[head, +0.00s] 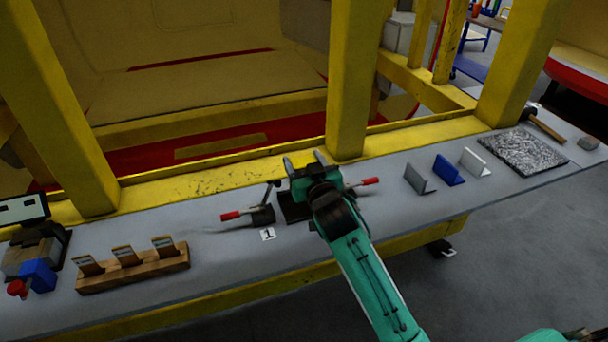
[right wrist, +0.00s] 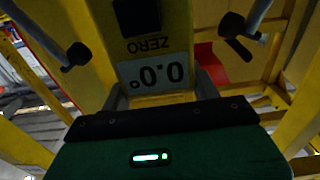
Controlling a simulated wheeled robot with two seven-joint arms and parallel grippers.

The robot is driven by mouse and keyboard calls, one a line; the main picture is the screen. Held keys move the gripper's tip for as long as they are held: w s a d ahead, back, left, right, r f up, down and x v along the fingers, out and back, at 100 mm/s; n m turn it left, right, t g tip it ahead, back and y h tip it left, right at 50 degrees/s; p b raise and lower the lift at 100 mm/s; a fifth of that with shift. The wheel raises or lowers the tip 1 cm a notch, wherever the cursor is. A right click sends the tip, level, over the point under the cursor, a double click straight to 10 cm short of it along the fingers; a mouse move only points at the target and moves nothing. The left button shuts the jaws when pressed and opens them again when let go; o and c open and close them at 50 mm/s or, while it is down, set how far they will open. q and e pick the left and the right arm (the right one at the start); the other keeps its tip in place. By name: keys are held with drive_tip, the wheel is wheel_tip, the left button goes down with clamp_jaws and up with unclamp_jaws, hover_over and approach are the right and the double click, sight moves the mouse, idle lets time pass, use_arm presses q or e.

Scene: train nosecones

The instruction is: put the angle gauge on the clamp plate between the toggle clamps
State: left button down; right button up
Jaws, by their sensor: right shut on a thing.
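The angle gauge (right wrist: 155,70) is a yellow block with a dark button, the word ZERO and a 0.0° display, upside down in the right wrist view. My right gripper (right wrist: 160,88) is shut on it, one grey finger on each side. The dark plate is mostly covered by my arm. The left toggle clamp (head: 262,214) and the right toggle clamp (head: 368,182) have red handles. My left gripper is not in view.
A wooden block with cards (head: 135,268) stands on the grey bench at left. Grey, blue and white angle pieces (head: 450,170) and a speckled slab (head: 523,151) stand at right. A yellow post (head: 350,80) rises close behind my right gripper. A numbered label (head: 268,234) lies in front.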

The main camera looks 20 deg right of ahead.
wheel_tip(320, 180, down, 4)
drive_tip(key=shift+f, duration=0.1)
drive_tip(key=shift+f, duration=0.15)
drive_tip(key=o, duration=1)
drive_tip(key=shift+c, duration=0.2)
